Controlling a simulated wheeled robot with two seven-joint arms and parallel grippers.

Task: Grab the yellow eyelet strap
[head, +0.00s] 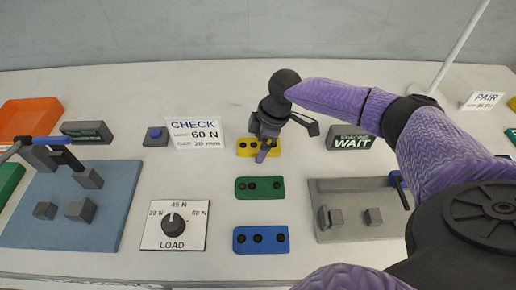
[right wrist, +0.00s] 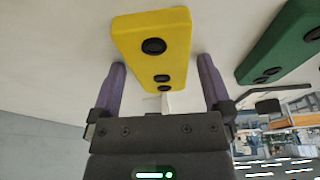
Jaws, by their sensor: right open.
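The yellow eyelet strap (head: 245,147) lies flat on the pale table at the back of a column of three straps. It has several dark eyelets. My right gripper (head: 262,153) is over it in the head view and hides part of it. In the right wrist view the yellow strap (right wrist: 152,48) reaches in between the two purple fingers of my right gripper (right wrist: 160,85). The fingers are open, one on each side of its near end, with a gap showing on both sides. My left gripper does not show.
A green strap (head: 260,188) and a blue strap (head: 261,239) lie in front of the yellow one. A CHECK card (head: 194,133) and a LOAD dial (head: 174,225) are to the left. A WAIT block (head: 352,142) and a grey plate fixture (head: 345,185) are to the right.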

